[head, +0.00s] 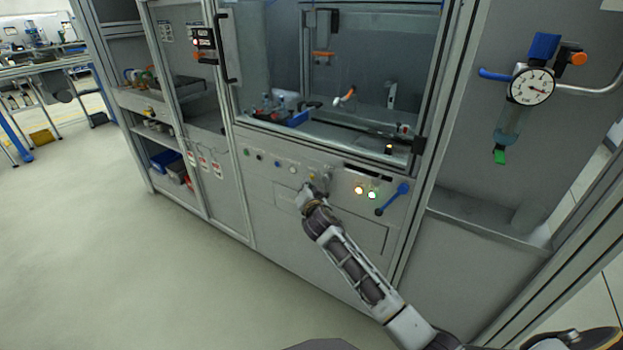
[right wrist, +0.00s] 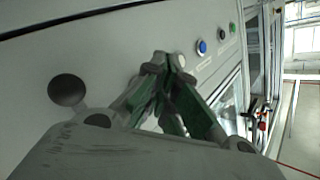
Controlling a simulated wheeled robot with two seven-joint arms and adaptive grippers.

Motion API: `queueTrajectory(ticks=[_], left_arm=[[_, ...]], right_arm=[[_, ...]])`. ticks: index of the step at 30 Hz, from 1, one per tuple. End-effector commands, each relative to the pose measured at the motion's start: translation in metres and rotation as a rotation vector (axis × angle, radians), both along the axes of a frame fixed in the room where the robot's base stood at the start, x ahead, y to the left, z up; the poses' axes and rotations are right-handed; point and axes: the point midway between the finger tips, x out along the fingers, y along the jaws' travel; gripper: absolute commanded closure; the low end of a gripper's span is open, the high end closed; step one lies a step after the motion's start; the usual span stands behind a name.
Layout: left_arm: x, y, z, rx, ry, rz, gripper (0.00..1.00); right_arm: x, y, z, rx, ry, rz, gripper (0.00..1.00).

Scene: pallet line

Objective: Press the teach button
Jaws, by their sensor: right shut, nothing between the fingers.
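The front control panel (head: 268,178) of the machine carries a row of small buttons: green (head: 246,152), black (head: 259,157), blue (head: 277,163) and white (head: 292,169). Labels are too small to read, so I cannot tell which is the teach button. My right gripper (head: 311,186) is shut and empty, its tips close to the panel just right of and below the white button. In the right wrist view, the closed fingertips (right wrist: 161,67) lie beside the white button (right wrist: 181,60), with the blue button (right wrist: 202,46) beyond. Contact cannot be told. My left gripper is out of view.
The machine window (head: 350,75) is above. A pressure gauge (head: 531,87) hangs at the right. The floor at left is clear.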

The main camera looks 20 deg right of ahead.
Motion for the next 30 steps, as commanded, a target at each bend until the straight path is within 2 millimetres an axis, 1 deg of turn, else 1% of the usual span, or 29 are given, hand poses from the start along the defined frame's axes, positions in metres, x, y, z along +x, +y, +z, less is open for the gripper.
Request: queueTrajectory(ticks=[5,24,30], left_arm=[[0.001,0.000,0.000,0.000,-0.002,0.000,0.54],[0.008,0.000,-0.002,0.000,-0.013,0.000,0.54],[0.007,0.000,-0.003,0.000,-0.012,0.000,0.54]], right_arm=[[-0.004,0.005,-0.001,0.001,0.000,0.001,1.00],[-0.027,0.036,-0.001,0.002,0.000,0.001,1.00],[-0.031,0.039,0.000,0.000,0.000,0.000,1.00]])
